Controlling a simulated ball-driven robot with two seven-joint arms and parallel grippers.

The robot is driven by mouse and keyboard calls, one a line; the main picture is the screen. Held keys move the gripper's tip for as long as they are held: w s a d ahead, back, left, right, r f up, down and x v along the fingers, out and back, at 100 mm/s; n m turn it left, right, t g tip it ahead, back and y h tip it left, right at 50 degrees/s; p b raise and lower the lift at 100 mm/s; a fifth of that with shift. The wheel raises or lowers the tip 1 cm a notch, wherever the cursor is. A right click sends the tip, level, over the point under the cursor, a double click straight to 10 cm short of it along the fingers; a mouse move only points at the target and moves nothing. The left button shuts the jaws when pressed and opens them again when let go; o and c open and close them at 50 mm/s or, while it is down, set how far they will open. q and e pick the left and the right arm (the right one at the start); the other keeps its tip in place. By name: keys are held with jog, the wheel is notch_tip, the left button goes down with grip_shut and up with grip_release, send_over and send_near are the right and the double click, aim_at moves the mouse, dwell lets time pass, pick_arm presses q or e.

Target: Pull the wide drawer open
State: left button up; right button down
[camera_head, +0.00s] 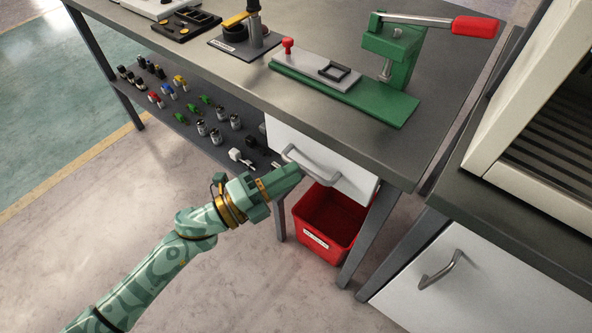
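The wide drawer (345,183) has a white front under the right end of the grey workbench. Its metal bar handle (318,166) runs across the front. The drawer looks shut or nearly so. My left gripper (296,170) reaches in from the lower left, with its green fingers at the left part of the handle. The fingertips overlap the handle in the picture, and I cannot tell whether they grip it. My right gripper does not show.
A red bin (328,222) stands on the floor below the drawer, between the table legs. A lower shelf (190,135) at left holds several small parts. A green clamp press (395,50) stands on the workbench (330,40). A white cabinet (450,275) with its own handle stands at right.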

pick_arm(q)
jog(key=shift+x, duration=1.1)
jog(key=shift+c, duration=0.2)
grip_shut()
jog(key=shift+s+a, duration=0.1)
